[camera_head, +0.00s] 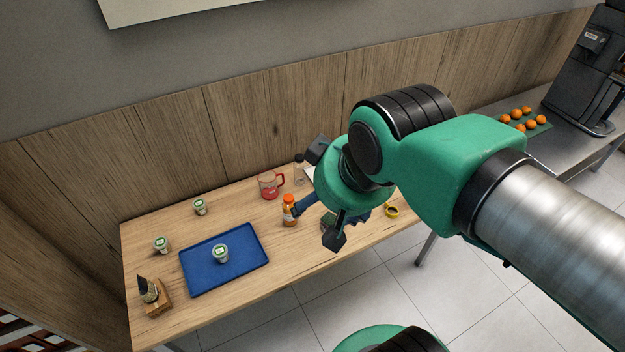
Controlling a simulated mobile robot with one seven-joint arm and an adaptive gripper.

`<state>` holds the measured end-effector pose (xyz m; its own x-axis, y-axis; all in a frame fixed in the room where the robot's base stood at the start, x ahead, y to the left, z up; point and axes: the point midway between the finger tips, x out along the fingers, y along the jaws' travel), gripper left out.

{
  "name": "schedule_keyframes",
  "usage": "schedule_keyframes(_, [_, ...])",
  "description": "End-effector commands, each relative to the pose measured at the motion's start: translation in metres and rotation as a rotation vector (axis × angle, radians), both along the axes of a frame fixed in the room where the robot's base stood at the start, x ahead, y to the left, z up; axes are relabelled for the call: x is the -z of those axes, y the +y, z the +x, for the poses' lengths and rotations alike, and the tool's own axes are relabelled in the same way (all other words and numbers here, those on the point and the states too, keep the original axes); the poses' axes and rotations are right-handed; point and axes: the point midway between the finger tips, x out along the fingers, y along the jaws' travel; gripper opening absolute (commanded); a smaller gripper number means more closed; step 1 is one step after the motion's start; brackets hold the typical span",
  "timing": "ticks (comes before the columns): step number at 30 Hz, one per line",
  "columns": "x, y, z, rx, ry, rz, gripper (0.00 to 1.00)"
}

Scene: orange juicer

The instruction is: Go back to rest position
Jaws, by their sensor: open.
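My gripper (322,194) hangs over the right part of the wooden table (235,295) on my green arm. Its fingers are spread apart and I see nothing held between them. An orange-capped bottle (289,212) shows just left of the gripper. Dark blue items behind and beside the gripper are partly hidden by it. A blue tray (199,279) lies on the left part of the table with a small white-and-green cup (221,253) on it.
Two more small cups (199,207) (161,245) stand near the tray. A red-filled jug (269,185) stands at the back, a wooden block holder (156,298) at front left, a yellow ring (392,211) at right. Oranges (522,119) and a dark machine (583,75) occupy the far-right counter.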

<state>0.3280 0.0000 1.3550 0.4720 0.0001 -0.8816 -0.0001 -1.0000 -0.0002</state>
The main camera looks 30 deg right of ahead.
Motion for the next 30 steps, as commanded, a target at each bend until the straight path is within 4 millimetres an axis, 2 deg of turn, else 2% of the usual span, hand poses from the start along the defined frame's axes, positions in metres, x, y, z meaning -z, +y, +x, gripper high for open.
schedule_keyframes(15, [0.046,0.0,0.0,0.0,0.0,0.0,0.72])
schedule_keyframes(30, [0.046,0.0,0.0,0.0,0.0,0.0,0.72])
